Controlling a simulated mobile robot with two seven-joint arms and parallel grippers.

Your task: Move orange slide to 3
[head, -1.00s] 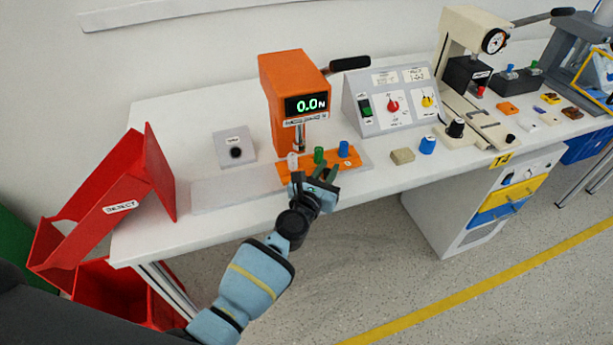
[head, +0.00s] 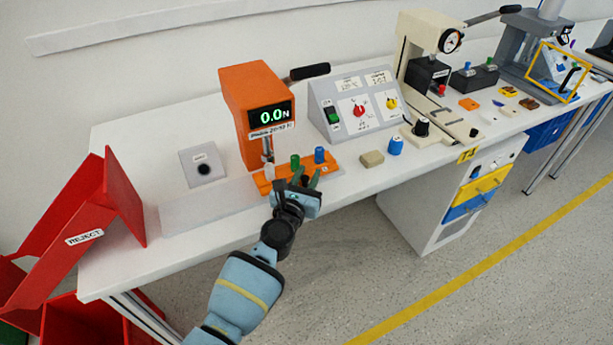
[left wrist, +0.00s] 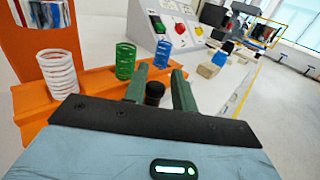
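The orange slide (head: 330,170) lies on a grey base plate under the orange press (head: 243,110). It carries a white spring (left wrist: 58,72), a green spring (left wrist: 125,60) and a blue spring (left wrist: 162,54) in a row. The white spring is nearest the press plunger. A black knob (left wrist: 154,93) stands at the slide's front side. My left gripper (head: 305,180) is at the slide's front edge, with its green fingers apart on either side of the knob. In the left wrist view, small gaps show between knob and fingers. Slide markings are too small to read. My right gripper is not in view.
A grey control box (head: 355,107) stands right of the press. A beige block (head: 371,159) and a blue knob (head: 396,146) sit near the table's front edge. A grey plate with a black button (head: 204,169) is left of the press. A red reject bin (head: 95,215) is at left.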

